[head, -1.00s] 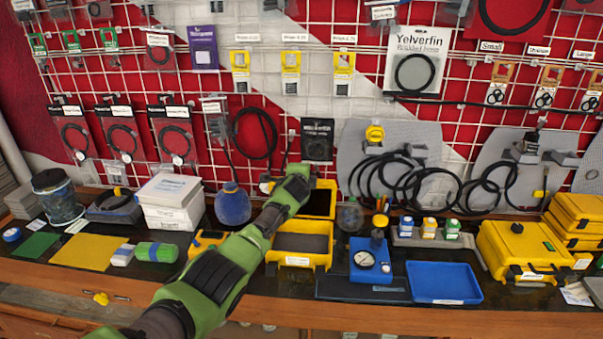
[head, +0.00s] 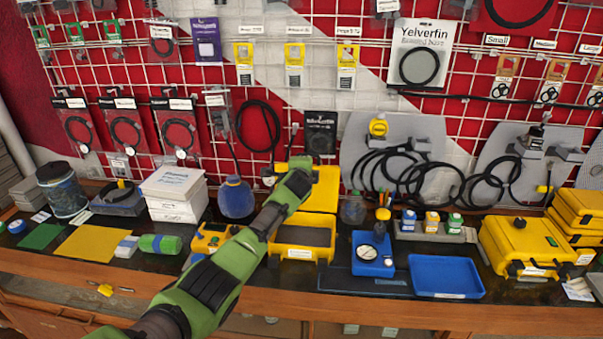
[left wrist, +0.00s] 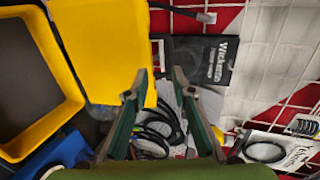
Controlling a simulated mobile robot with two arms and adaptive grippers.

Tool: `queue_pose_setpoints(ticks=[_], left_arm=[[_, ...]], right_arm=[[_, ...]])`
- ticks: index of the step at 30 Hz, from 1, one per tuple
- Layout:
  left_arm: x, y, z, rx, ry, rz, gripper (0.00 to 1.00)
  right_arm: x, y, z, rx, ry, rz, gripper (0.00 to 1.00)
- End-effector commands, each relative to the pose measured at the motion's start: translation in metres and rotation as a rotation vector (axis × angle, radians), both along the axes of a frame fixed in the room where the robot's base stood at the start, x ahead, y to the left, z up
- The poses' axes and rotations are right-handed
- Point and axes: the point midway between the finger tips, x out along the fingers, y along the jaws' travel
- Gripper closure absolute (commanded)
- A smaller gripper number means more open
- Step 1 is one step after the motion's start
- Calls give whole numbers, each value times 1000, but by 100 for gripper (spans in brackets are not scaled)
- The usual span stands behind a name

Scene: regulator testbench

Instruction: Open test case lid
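The yellow test case stands on the bench in the head view. Its base (head: 300,253) shows a dark interior, and a plain yellow lid panel (head: 322,190) stands raised behind it. The lid (left wrist: 105,45) and the rim of the base (left wrist: 62,112) also show in the left wrist view. My left gripper (head: 300,163) is at the lid's upper left in the head view. In the left wrist view its fingers (left wrist: 160,75) are apart, with the lid's edge beside one finger and no clear grip on it. My right gripper is out of view.
A blue gauge box (head: 372,258) and a blue tray (head: 445,280) stand right of the case. A blue round container (head: 236,200) and white boxes (head: 173,195) are to the left. A wire grid wall with hanging packets rises close behind.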

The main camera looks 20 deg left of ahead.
Motion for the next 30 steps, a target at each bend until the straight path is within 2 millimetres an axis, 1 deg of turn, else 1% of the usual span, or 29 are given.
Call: queue_pose_setpoints(ticks=[11, 21, 25, 30], left_arm=[[-35, -8, 13, 1, -1, -1, 77], [-74, -17, 27, 0, 0, -2, 77], [-84, -19, 31, 1, 0, 0, 77], [-91, -21, 34, 1, 0, 0, 77]], right_arm=[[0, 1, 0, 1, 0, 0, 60], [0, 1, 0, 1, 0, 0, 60], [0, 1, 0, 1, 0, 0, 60], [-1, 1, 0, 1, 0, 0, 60]])
